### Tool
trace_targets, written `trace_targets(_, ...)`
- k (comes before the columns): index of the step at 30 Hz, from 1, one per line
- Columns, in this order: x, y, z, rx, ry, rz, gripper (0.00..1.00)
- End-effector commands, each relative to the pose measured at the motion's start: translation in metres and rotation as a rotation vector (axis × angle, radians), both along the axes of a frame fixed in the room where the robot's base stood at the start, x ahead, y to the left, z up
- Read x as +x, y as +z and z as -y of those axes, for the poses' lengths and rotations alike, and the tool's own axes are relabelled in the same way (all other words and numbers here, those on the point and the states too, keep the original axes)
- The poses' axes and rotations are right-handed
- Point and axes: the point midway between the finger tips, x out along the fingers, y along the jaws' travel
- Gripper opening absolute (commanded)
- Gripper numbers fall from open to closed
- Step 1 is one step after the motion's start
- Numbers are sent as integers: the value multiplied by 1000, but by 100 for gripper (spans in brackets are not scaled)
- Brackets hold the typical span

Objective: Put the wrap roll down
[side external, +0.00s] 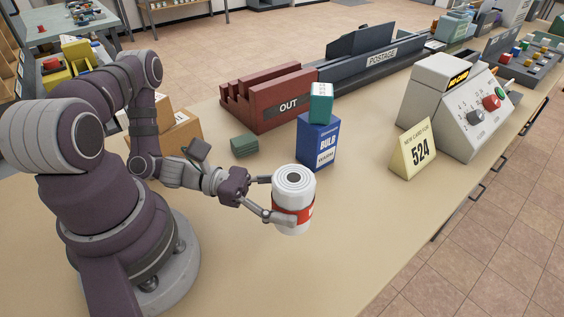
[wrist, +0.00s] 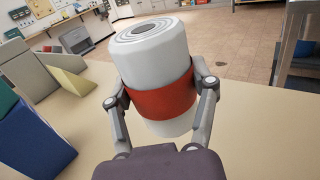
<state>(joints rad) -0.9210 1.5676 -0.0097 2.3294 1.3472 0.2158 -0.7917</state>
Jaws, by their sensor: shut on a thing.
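The wrap roll (side external: 294,186) is a white cylinder with a red band and a dark hole in its ringed top. My gripper (side external: 270,198) is shut on it, with one finger on each side at the red band. The roll is upright or nearly so in the side view. The wrist view also shows the roll (wrist: 151,58) between the two fingers of my gripper (wrist: 160,100). It is over the tan counter (side external: 345,245); I cannot tell whether its bottom touches the surface.
A blue bulb box (side external: 317,143) with a small green box (side external: 321,103) on top stands just behind the roll. A yellow sign (side external: 412,152) and a grey machine (side external: 450,105) are at right. A red OUT rack (side external: 270,98) is behind. The counter's front is clear.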

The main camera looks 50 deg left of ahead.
Motion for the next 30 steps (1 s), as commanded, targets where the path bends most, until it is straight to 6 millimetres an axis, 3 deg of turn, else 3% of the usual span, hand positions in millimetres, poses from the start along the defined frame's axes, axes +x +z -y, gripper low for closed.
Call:
trace_targets(10, 98, -10, 44, -1, 16, 11, 29)
trace_targets(15, 130, -14, 59, 0, 16, 6, 29)
trace_targets(20, 144, -18, 65, -1, 19, 2, 29)
trace_targets(24, 144, -44, 64, -1, 19, -2, 29)
trace_targets(30, 143, -51, 64, -1, 17, 1, 29)
